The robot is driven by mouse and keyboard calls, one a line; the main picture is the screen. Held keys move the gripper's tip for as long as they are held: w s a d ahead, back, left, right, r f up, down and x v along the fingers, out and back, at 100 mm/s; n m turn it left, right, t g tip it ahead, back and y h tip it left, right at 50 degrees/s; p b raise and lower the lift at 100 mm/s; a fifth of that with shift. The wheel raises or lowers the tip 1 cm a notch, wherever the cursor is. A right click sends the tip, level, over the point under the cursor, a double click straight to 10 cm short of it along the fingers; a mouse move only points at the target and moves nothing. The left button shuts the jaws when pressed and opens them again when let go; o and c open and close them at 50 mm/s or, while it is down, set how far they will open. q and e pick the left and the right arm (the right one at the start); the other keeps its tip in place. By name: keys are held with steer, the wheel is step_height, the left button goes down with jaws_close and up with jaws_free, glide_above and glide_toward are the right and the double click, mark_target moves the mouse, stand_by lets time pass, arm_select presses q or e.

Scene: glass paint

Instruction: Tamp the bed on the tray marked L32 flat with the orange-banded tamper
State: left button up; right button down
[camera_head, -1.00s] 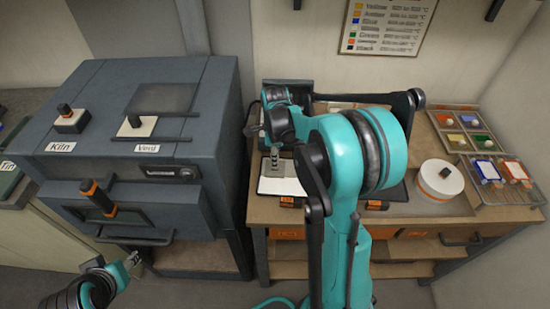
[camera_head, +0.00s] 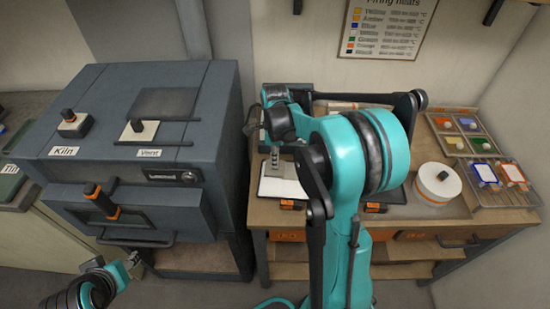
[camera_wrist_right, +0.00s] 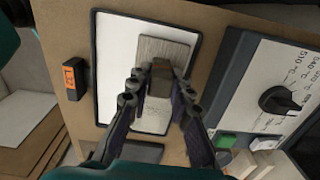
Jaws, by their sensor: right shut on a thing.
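My right gripper (camera_wrist_right: 158,95) is shut on the handle of the tamper (camera_wrist_right: 163,76); no orange band can be made out. A flat grey, wood-grained plate (camera_wrist_right: 165,50) lies beneath the handle, over the pale bed of a dark-rimmed tray (camera_wrist_right: 98,70). I cannot tell whether the plate touches the bed. An orange label (camera_wrist_right: 70,77) stands beside the tray; its text is hard to read. In the head view, my right gripper (camera_head: 274,152) is above the left tray (camera_head: 282,188), partly hidden by my arm. My left gripper (camera_head: 137,262) is low at left, its jaws unclear.
The grey kiln (camera_head: 150,140) stands left of the workbench. A second orange label (camera_head: 373,207) sits on the bench front. A round white pot (camera_head: 438,186) and colour trays (camera_head: 470,140) stand at right. A panel with a black knob (camera_wrist_right: 280,98) lies right in the wrist view.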

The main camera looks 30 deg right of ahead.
steer(key=shift+d, duration=0.15)
steer(key=shift+s+d, duration=0.9)
steer(key=shift+d, duration=0.35)
steer(key=shift+s+d, duration=0.9)
steer(key=shift+d, duration=0.3)
steer(key=shift+f+b, duration=0.7)
steer(key=shift+f, duration=0.1)
steer(key=shift+f, duration=0.3)
